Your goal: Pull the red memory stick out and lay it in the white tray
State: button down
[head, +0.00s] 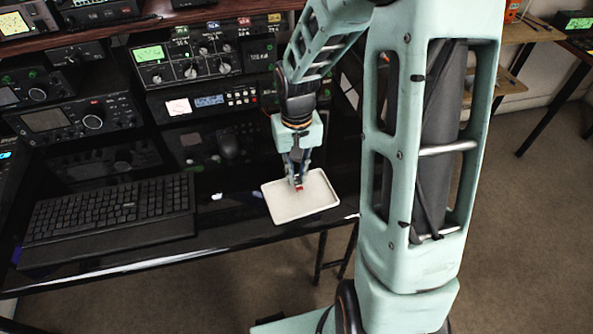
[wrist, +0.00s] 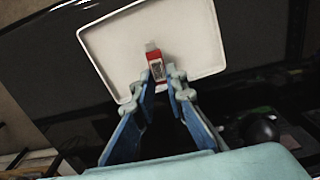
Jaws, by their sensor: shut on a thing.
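The red memory stick (wrist: 155,67) is between the fingertips of my gripper (wrist: 164,84), with its pale metal plug pointing away from the fingers in the wrist view. In the head view only a small red part of the stick (head: 299,188) shows below my gripper (head: 298,180). My gripper points down over the white tray (head: 318,208) and is shut on the stick. The stick is within the tray's outline in both views. I cannot tell whether it touches the tray floor. The tray (wrist: 115,40) is otherwise empty.
The tray lies on a glossy black desk (head: 230,215) near its front right edge. A black keyboard (head: 108,208) lies to the left. Radio sets (head: 195,60) stand behind on a shelf.

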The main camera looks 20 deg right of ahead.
jog(key=shift+f, duration=0.6)
jog(key=shift+f+b, duration=0.55)
jog(key=shift+b, duration=0.1)
jog(key=c, duration=2.1)
grip_release()
jog(key=shift+r+p, duration=1.3)
jog(key=shift+r, duration=0.25)
jog(key=o, duration=0.6)
jog(key=shift+c, duration=0.2)
